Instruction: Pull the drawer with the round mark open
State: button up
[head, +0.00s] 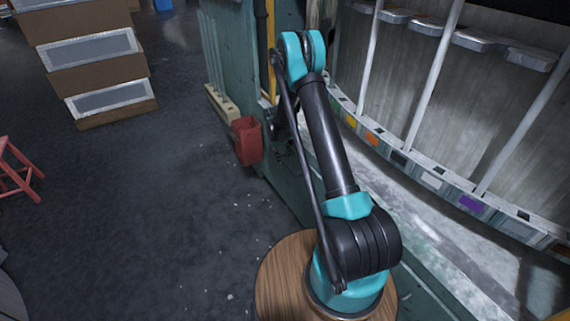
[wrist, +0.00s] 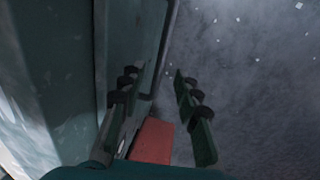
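My gripper (wrist: 156,78) shows in the wrist view with its two dark green fingers spread apart and nothing between the tips. In the head view my gripper is mostly hidden behind my arm, close to the green machine's side. I cannot make out a drawer with a round mark in either view. A red open-topped bin (head: 247,141) hangs on the green machine's side, left of my arm. A red surface (wrist: 153,141), probably that bin, lies below and between the fingers in the wrist view.
The green machine (head: 225,55) stands beside my arm, with a curved rail of coloured squares (head: 375,138) at right. Stacked brown and white boxes (head: 105,75) stand at upper left. A red stool (head: 18,170) is at the left edge. The dark floor (head: 150,220) between is open.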

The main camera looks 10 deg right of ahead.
aim_at(285, 166)
jog(key=shift+w+d+f, duration=0.1)
jog(key=shift+d+f, duration=0.1)
jog(key=shift+f, duration=0.95)
jog(key=shift+w+d+f, duration=0.1)
jog(key=shift+d+f, duration=0.1)
jog(key=shift+f, duration=0.9)
grip_shut()
